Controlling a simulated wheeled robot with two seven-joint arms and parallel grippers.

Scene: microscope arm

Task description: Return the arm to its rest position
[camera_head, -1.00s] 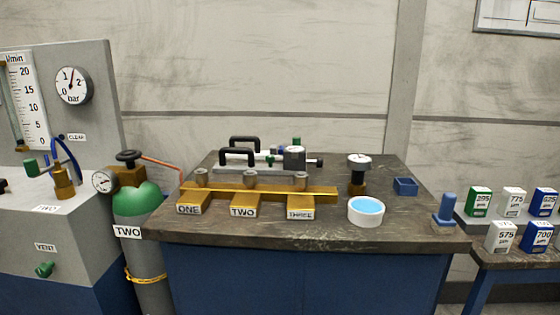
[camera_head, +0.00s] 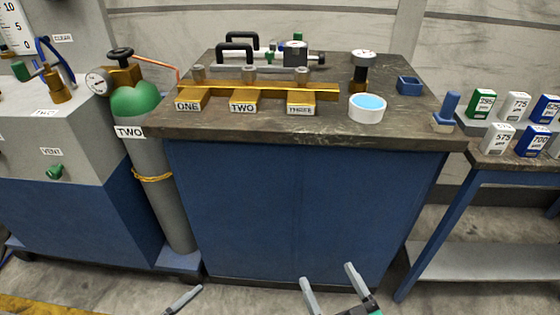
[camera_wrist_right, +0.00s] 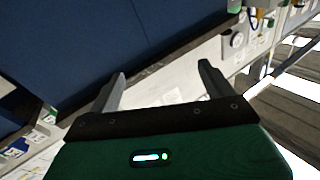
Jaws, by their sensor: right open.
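My right gripper (camera_head: 330,278) shows at the bottom of the head view, low in front of the blue bench front. Its two fingers are apart and nothing is between them. The same gripper (camera_wrist_right: 162,72) is open and empty in the right wrist view. One grey finger of my left gripper (camera_head: 184,299) shows at the bottom edge, left of the right one, over the floor. The rest of the left gripper is out of frame, so I cannot tell its opening. Both grippers are apart from the bench objects.
The dark bench top (camera_head: 400,125) carries a brass manifold (camera_head: 270,92), a white dish (camera_head: 366,109) and a blue tray (camera_head: 409,86). A green-topped cylinder (camera_head: 135,100) stands left. Small labelled boxes (camera_head: 497,138) sit on the right-hand table. Floor (camera_head: 250,298) is clear before the bench.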

